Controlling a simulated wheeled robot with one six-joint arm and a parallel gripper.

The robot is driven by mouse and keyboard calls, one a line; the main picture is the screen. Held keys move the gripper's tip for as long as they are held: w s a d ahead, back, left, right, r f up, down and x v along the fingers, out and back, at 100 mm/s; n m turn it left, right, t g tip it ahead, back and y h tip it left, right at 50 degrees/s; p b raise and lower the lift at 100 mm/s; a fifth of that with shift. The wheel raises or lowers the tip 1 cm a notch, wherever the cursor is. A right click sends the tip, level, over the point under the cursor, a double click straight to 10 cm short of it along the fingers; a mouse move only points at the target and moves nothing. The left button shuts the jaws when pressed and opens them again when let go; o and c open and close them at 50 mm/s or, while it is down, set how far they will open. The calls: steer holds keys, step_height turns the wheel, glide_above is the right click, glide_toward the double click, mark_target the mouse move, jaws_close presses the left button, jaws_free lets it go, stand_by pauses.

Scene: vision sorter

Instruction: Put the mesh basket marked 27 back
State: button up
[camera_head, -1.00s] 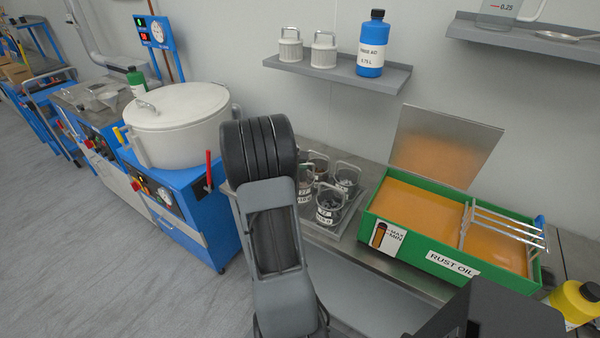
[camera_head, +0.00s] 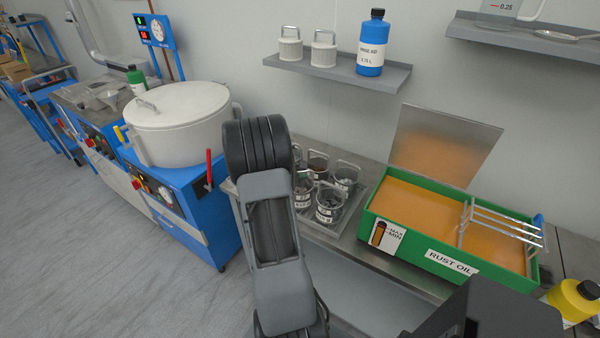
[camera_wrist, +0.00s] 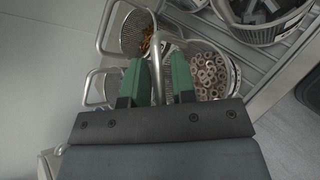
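Several mesh baskets with loop handles stand in a tray (camera_head: 345,222) on the bench in the head view. In the head view my arm hides the gripper and part of the baskets.
A green rust-oil tank (camera_head: 408,250) with a wire rack (camera_head: 505,228) stands right of the baskets. A white lidded drum (camera_head: 178,118) is to the left. A wall shelf (camera_head: 340,76) hangs above. Another basket with dark pieces (camera_wrist: 262,18) is close by.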

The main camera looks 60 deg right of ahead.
steer(key=shift+o, duration=0.9)
steer(key=shift+r, duration=0.25)
steer(key=v, duration=1.1)
steer(key=s+a+r+m+t+y, duration=0.1)
steer(key=a+m+t+y, duration=0.1)
steer(key=a, duration=0.9)
steer(key=s+a+r+m+t+y, duration=0.1)
steer(key=a+t+y, duration=0.3)
steer(key=a, duration=0.8)
steer(key=s+a+r+m+t+y, duration=0.2)
steer(key=a+y, duration=0.3)
steer(key=a, duration=0.6)
steer(key=shift+s+a+r+m+t+b, duration=0.25)
steer(key=shift+s+a+m+t+b, duration=0.05)
steer(key=shift+a+t+b, duration=0.1)
steer(key=shift+d, duration=0.2)
